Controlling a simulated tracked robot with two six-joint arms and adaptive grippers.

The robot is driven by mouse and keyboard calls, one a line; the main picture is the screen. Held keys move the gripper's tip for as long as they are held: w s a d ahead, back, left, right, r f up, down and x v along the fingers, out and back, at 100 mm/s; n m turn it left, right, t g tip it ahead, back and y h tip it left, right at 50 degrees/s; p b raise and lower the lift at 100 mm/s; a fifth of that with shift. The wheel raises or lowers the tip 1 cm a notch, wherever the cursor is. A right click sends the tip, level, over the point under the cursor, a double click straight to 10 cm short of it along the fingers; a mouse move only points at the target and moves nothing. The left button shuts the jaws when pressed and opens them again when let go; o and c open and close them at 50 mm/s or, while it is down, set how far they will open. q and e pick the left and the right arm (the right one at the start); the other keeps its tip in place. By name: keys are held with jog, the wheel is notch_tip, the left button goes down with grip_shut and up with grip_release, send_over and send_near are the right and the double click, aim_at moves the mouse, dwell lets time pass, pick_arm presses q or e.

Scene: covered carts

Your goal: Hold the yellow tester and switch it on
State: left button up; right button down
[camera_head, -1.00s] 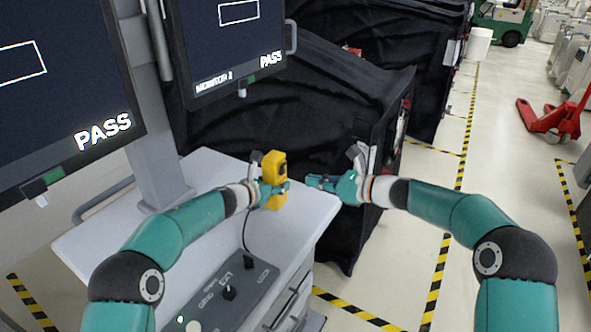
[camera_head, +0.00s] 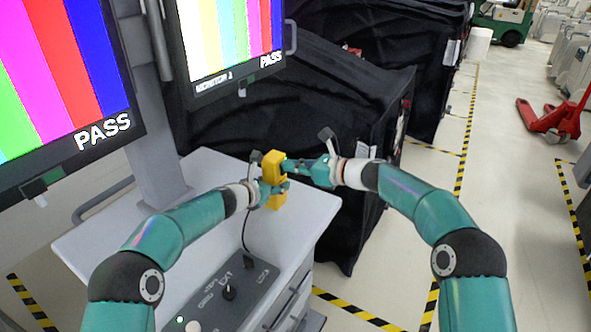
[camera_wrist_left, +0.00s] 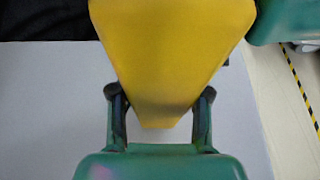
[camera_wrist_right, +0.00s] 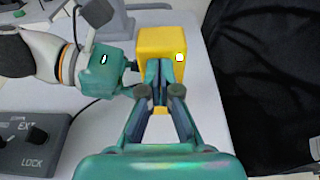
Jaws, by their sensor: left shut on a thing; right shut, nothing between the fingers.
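The yellow tester (camera_head: 272,166) is upright above the grey cart top in the head view. My left gripper (camera_head: 276,188) is shut on it from the left; in the left wrist view the tester (camera_wrist_left: 165,60) fills the space between the fingers. My right gripper (camera_head: 287,165) is shut and empty, with its fingertips at the tester's right-hand face.
Two monitors show colour bars and PASS, the near one (camera_head: 55,70) and the far one (camera_head: 225,40). A control box (camera_head: 225,290) with a joystick stands on the cart top (camera_head: 310,215). A black covered cart (camera_head: 350,110) is close behind my right gripper.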

jog(key=r+v, duration=0.2)
jog(key=v, duration=1)
jog(key=shift+s+r, duration=0.1)
pick_arm(q)
jog(key=o, duration=1.4)
